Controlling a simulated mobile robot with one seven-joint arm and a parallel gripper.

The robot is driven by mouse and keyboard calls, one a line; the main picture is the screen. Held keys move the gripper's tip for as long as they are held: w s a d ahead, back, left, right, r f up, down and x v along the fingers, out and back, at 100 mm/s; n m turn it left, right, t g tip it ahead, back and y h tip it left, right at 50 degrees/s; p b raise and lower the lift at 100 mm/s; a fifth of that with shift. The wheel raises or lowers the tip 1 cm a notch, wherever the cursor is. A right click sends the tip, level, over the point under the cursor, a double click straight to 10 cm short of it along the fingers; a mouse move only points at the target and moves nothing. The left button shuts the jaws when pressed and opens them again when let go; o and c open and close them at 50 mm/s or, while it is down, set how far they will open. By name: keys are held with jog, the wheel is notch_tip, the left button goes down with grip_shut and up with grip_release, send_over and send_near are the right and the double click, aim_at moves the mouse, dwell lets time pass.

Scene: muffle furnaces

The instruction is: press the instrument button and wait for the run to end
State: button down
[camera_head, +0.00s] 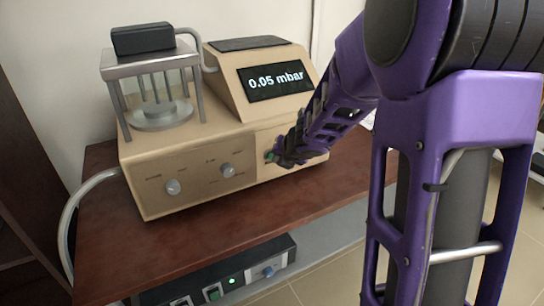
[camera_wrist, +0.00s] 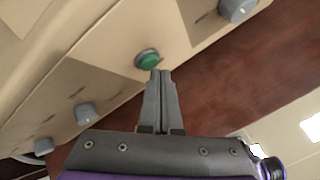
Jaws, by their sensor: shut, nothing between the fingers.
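The beige instrument (camera_head: 190,165) stands on a brown table, and its lit display (camera_head: 275,80) reads "0.05 mbar". My gripper (camera_head: 272,158) is at the right part of its front panel. In the wrist view, my gripper (camera_wrist: 160,74) is shut and empty, its fingertips at the lower right edge of a round green button (camera_wrist: 149,60). I cannot tell whether they touch it. In the head view the gripper largely hides the button.
Grey knobs (camera_head: 227,169) stick out of the front panel left of the gripper. The table (camera_head: 190,235) is bare in front. A control unit (camera_head: 225,278) with a lit green light sits below.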

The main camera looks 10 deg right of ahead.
jog(key=shift+w+a, duration=0.15)
jog(key=shift+w, duration=0.25)
dwell(0.3)
jog(key=shift+s, duration=0.1)
jog(key=shift+s+d, duration=0.3)
jog(key=shift+s, duration=0.45)
jog(key=shift+s+d+b, duration=0.2)
jog(key=shift+s+d, duration=0.05)
jog(key=shift+s, duration=0.55)
jog(key=shift+s+d+b, duration=0.15)
jog(key=shift+s+d, duration=0.1)
jog(key=shift+s, duration=0.5)
jog(key=shift+s+d+b, duration=0.2)
jog(key=shift+s+d, duration=0.05)
jog(key=shift+s, duration=0.55)
